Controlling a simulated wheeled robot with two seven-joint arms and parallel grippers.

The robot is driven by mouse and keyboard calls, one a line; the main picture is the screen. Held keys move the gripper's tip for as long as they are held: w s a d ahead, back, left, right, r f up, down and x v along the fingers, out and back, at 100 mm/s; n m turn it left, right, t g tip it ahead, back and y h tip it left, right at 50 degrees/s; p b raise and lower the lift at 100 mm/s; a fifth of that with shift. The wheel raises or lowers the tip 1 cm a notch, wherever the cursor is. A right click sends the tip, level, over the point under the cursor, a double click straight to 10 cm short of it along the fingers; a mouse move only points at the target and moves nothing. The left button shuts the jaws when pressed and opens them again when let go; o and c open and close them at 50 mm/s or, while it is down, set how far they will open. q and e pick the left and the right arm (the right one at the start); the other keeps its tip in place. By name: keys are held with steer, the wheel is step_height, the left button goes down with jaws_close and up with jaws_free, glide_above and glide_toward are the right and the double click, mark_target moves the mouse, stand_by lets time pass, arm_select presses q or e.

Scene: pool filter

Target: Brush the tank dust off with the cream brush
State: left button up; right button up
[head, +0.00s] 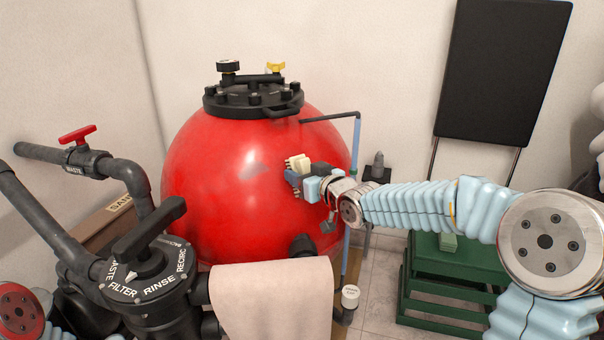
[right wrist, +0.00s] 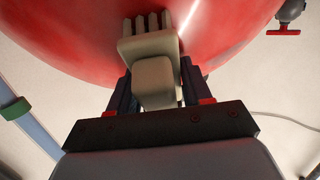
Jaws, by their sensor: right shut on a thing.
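The red tank (head: 230,190) stands in the middle of the head view, with a black lid on top. My right gripper (head: 297,175) is at the tank's right side, shut on the cream brush (head: 298,162). In the right wrist view the brush (right wrist: 150,70) sits between the two fingers, its bristle end toward the red tank surface (right wrist: 75,35). The bristles look at or very near the surface; I cannot tell if they touch. My left gripper is not in view.
A black multiport valve (head: 150,270) and grey pipes stand at the front left. A beige towel (head: 272,300) hangs in front of the tank. A thin blue pipe (head: 356,145) rises right of the tank. A green crate (head: 430,290) stands at the right.

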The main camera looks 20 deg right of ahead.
steer(key=shift+w+a+r, duration=0.1)
steer(key=shift+w+r, duration=0.1)
steer(key=shift+r, duration=0.15)
steer(key=shift+w+a+r+p, duration=0.1)
steer(key=shift+w+r+p, duration=0.2)
steer(key=shift+r+p, duration=0.15)
steer(key=shift+s+f+b, duration=0.15)
steer(key=shift+f+b, duration=0.35)
steer(key=shift+f, duration=0.05)
steer(key=shift+s+d+f+b, duration=0.2)
steer(key=shift+s+f+b, duration=0.3)
steer(key=shift+f+b, duration=0.15)
steer(key=shift+w+r+p, duration=0.15)
steer(key=shift+r+p, duration=0.25)
steer(key=shift+r, duration=0.2)
steer(key=shift+w+a+r+p, duration=0.15)
steer(key=shift+w+r+p, duration=0.3)
steer(key=shift+r, duration=0.15)
steer(key=shift+s+r, duration=0.1)
steer(key=shift+s+d+r, duration=0.25)
steer(key=shift+s+r, duration=0.15)
steer(key=shift+s, duration=0.25)
